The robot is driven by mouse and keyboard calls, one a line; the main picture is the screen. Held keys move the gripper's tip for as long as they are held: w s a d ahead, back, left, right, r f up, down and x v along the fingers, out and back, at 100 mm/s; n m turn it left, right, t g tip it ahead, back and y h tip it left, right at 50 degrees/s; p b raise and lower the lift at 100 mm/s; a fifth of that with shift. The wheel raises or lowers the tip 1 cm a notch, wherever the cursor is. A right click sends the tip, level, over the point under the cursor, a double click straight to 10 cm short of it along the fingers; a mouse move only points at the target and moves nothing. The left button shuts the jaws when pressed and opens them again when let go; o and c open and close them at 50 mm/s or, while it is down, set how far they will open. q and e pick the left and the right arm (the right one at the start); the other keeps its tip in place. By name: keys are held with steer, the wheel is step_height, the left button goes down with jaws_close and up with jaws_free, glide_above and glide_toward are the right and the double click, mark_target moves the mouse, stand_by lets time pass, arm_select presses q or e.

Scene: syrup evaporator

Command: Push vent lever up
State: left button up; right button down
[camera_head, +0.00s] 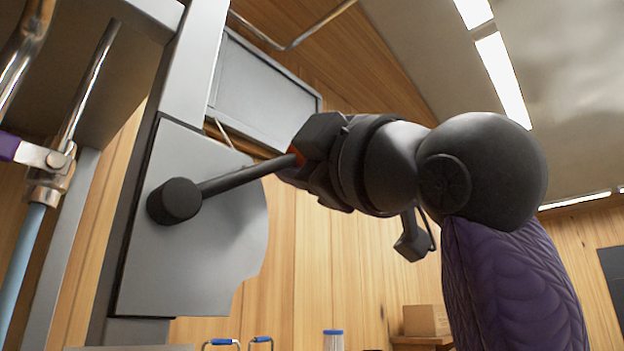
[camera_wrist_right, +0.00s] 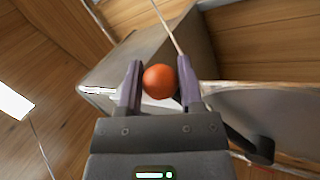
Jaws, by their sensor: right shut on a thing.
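The vent lever (camera_head: 245,175) is a dark rod running from a round black hub (camera_head: 174,201) on a grey metal plate (camera_head: 215,245). It slants up to the right from the hub. Its orange ball knob (camera_wrist_right: 159,81) sits between the two fingers of my right gripper (camera_wrist_right: 159,88) in the right wrist view. In the head view my right gripper (camera_head: 297,157) is shut on the knob and hides most of it. My left gripper is in neither view.
At the left stand metal pipes with a purple-handled valve (camera_head: 45,158). A grey post (camera_head: 196,65) rises behind the plate, and a grey box (camera_head: 262,92) is above the lever. A cardboard box (camera_head: 426,320) is low at the right. Open room lies right of the plate.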

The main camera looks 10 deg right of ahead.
steer(key=shift+s+r+n+y, duration=0.15)
steer(key=shift+r+n+y, duration=0.1)
steer(key=shift+n+y, duration=0.15)
steer(key=shift+c, duration=1.6)
jaws_free()
steer(key=shift+a, duration=0.1)
steer(key=shift+o, duration=0.4)
steer(key=shift+s+a, duration=0.15)
steer(key=shift+a, duration=0.05)
steer(key=shift+d+f, duration=0.2)
steer(key=b+v, duration=0.6)
steer(key=v, duration=0.3)
steer(key=shift+s, duration=0.35)
steer(key=shift+d, duration=0.1)
